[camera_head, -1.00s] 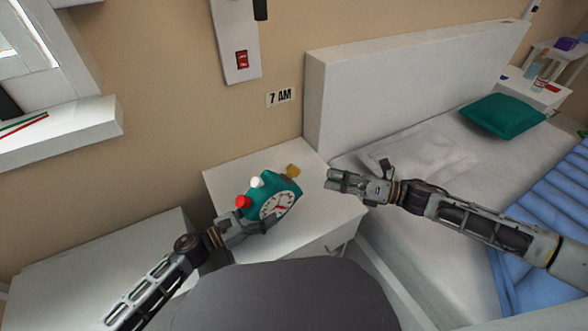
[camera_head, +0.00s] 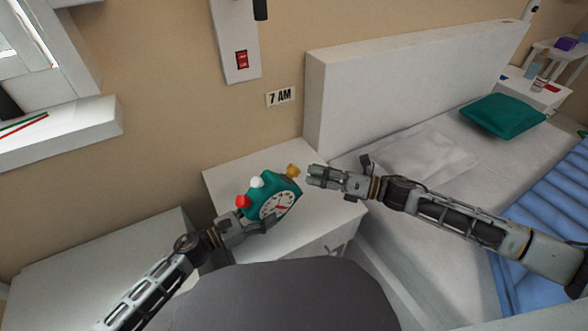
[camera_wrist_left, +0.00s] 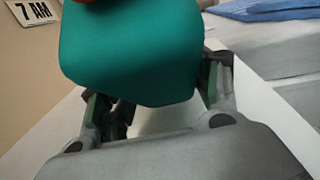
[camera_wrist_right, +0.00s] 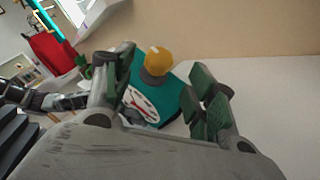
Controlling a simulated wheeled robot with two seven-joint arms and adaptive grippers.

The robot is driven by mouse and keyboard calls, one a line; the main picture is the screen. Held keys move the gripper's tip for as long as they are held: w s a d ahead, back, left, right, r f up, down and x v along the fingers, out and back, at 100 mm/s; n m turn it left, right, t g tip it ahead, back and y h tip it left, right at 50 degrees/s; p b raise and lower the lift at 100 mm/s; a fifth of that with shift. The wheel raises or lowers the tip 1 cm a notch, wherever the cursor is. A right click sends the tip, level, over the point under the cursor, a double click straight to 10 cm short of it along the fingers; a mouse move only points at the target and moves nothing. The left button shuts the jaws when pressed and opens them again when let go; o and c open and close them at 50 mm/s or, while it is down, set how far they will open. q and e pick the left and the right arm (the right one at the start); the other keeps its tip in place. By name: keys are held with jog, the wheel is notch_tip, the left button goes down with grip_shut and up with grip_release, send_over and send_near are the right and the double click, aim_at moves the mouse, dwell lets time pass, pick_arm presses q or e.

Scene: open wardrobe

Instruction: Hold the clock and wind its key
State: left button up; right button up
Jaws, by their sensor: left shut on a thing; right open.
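The teal clock (camera_head: 262,204) has a white dial, a red knob (camera_head: 243,202), a white knob (camera_head: 257,182) and a yellow key (camera_head: 293,170) on its right side. My left gripper (camera_head: 254,222) is shut on the clock above the nightstand; the clock's teal body also fills the gap between the fingers in the left wrist view (camera_wrist_left: 130,55). My right gripper (camera_head: 312,176) is open, just right of the yellow key and apart from it. In the right wrist view the key (camera_wrist_right: 157,62) shows ahead, between the fingertips.
The white nightstand (camera_head: 225,178) lies below the clock. A bed with a white headboard (camera_head: 400,80) and a green pillow (camera_head: 502,115) is at right.

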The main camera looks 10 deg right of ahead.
aim_at(298, 169)
jog(key=shift+x, duration=3.45)
jog(key=c, duration=1)
jog(key=shift+c, duration=0.2)
jog(key=shift+a+m+t+h, duration=0.15)
jog(key=shift+m+t+h, duration=0.45)
jog(key=shift+m+h, duration=0.65)
jog(key=shift+s+a+r+m+t+h, duration=0.1)
jog(key=shift+m+t+h, duration=0.1)
jog(key=shift+m+h, duration=0.5)
jog(key=shift+a+r+m+t+h, duration=0.1)
jog(key=shift+m+t+h, duration=0.1)
jog(key=shift+m+h, duration=0.45)
jog(key=shift+d+m+h, duration=0.2)
jog(key=shift+m+h, duration=1.3)
jog(key=shift+h, duration=0.2)
